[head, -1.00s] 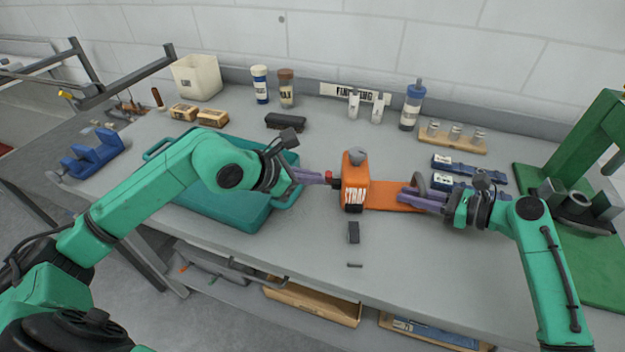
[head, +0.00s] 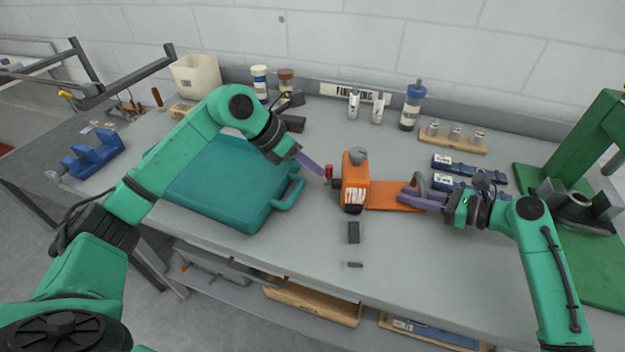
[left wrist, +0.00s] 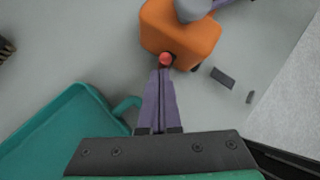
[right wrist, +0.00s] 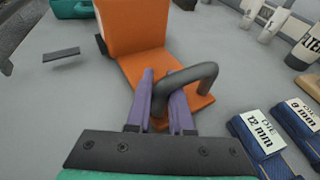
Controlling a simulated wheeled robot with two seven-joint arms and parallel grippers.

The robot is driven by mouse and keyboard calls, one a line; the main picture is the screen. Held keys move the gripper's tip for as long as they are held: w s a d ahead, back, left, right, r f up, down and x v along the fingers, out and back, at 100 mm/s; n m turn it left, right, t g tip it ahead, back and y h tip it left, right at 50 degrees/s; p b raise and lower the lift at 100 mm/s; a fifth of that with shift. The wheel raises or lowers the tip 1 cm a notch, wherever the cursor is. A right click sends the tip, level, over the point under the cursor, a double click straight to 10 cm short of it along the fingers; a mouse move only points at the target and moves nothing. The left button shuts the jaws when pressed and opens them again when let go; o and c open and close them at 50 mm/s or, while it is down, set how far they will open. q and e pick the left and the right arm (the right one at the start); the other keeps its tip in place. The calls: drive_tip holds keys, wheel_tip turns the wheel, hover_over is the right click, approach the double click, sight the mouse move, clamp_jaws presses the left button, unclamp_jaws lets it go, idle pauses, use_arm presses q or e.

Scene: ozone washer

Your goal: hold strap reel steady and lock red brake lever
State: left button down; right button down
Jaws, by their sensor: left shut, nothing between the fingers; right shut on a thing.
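The orange strap reel (head: 355,190) stands on the bench with a grey knob on top and a flat orange base plate reaching right. The red brake lever (head: 329,171) sits on its left side; its red tip also shows in the left wrist view (left wrist: 166,59). My left gripper (head: 322,172) is shut and empty, fingertips close to the red tip; I cannot tell if they touch. My right gripper (head: 403,195) is shut on the dark curved handle (right wrist: 190,82) above the base plate, which also shows in the head view.
A teal tray (head: 215,185) lies left of the reel under my left arm. Blue die boxes (head: 455,163) lie right of the reel, and a green press (head: 590,150) stands far right. Small dark blocks (head: 353,232) lie in front of the reel.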

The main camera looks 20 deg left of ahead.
use_arm(q)
drive_tip(key=shift+w+a+n+g+h, duration=0.2)
drive_tip(key=shift+w+n+g+h, duration=0.15)
drive_tip(key=shift+w+g, duration=0.8)
drive_tip(key=shift+s, duration=0.1)
drive_tip(key=shift+r, duration=0.75)
drive_tip(key=shift+a, duration=0.1)
